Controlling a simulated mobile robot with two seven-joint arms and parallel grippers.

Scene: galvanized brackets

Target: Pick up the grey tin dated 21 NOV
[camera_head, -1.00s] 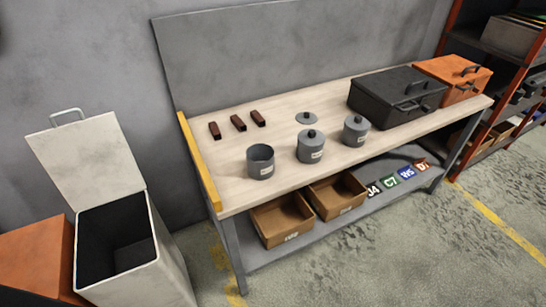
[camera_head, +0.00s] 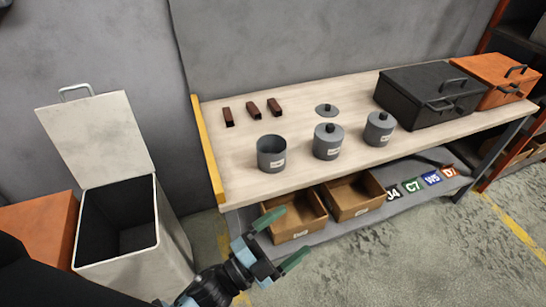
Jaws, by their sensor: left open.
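Three grey tins stand upright on the workbench (camera_head: 220,186). The left tin (camera_head: 271,153) is open at the top. The middle tin (camera_head: 327,142) and the right tin (camera_head: 379,129) have lids with dark knobs. Each bears a small pale label, too small to read, so I cannot tell which is dated 21 NOV. A loose grey lid (camera_head: 326,110) lies behind the middle tin. My left gripper (camera_head: 284,238) is open and empty, in front of the bench and below its top, apart from the tins. My right gripper is not in view.
Three dark brown blocks (camera_head: 253,110) lie at the back left of the bench. A black case (camera_head: 432,94) and an orange case (camera_head: 497,80) stand at its right. Cardboard boxes (camera_head: 295,226) sit on the lower shelf. An open white bin (camera_head: 118,248) stands left.

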